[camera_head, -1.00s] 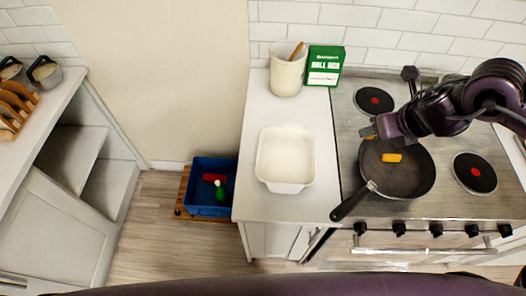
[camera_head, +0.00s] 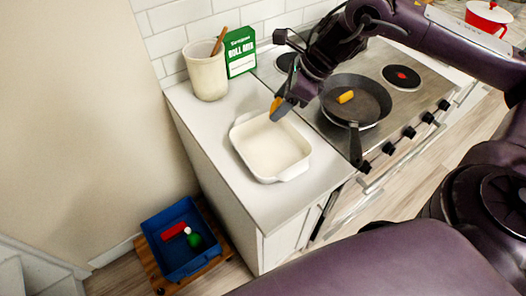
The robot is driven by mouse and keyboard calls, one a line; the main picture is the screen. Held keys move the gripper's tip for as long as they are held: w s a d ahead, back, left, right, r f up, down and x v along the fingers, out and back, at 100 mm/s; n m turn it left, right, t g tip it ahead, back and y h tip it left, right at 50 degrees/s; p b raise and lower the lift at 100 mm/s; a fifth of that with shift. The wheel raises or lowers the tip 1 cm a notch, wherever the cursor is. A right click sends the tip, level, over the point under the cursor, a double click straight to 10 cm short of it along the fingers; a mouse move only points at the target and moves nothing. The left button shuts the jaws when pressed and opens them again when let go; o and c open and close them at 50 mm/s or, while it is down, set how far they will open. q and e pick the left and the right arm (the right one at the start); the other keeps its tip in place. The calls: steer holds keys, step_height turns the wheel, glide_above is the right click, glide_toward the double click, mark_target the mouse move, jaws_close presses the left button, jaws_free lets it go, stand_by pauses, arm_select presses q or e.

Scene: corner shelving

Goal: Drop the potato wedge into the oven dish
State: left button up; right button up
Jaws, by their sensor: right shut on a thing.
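The white oven dish (camera_head: 272,172) sits on the counter left of the stove and looks empty. My right gripper (camera_head: 279,107) is shut on an orange potato wedge (camera_head: 275,103), which is partly hidden by the fingers. The gripper is at the dish's far right corner, seemingly above the rim; its exact height is hard to tell. Another orange wedge (camera_head: 345,97) lies in the dark frying pan (camera_head: 362,108) on the stove. My left gripper is not in view.
A cream utensil crock (camera_head: 207,75) and a green roll mix box (camera_head: 240,53) stand behind the dish. The pan handle (camera_head: 355,147) points toward the stove's front edge.

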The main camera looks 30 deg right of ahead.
step_height(320, 180, down, 3)
steer(key=shift+r+b, duration=0.15)
steer(key=shift+b, duration=0.55)
steer(key=shift+a+f+b, duration=0.1)
steer(key=shift+f+b, duration=0.35)
steer(key=shift+f, duration=0.3)
steer(key=o, duration=1)
steer(key=shift+o, duration=0.2)
steer(key=b+v, duration=0.1)
steer(key=v, duration=0.6)
steer(key=shift+r, duration=0.3)
